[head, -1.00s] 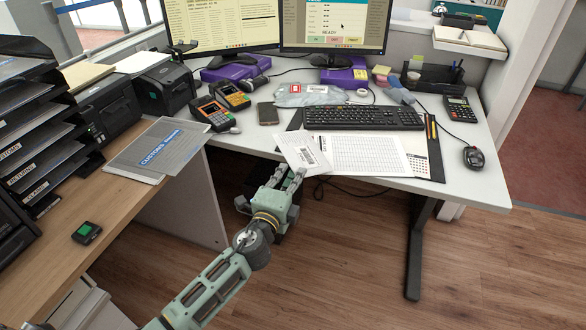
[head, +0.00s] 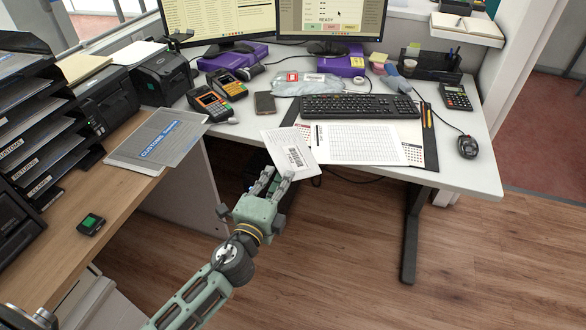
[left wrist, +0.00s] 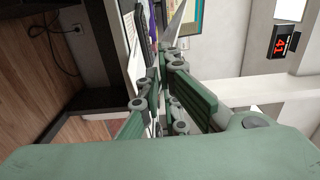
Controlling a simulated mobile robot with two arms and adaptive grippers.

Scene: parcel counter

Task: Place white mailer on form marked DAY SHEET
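The white mailer (head: 284,142) with a barcode label is at the front left of the desk in the head view. My left gripper (head: 274,180) is shut on its near edge. In the left wrist view, the mailer (left wrist: 176,24) shows nearly edge-on beyond the closed fingertips (left wrist: 165,62). A white printed form with a grid (head: 362,143) lies on the dark desk pad to the right of the mailer. Its heading is too small to read. The mailer's right edge is close to the form's left side; I cannot tell its height above the desk. My right gripper is not in view.
A keyboard (head: 360,106) lies behind the form, with a clear plastic-wrapped parcel (head: 305,85) beyond. A phone (head: 265,102) and card terminals (head: 209,104) stand to the left. A mouse (head: 467,147) and calculator (head: 455,97) are at the right. The desk's front edge is close to my gripper.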

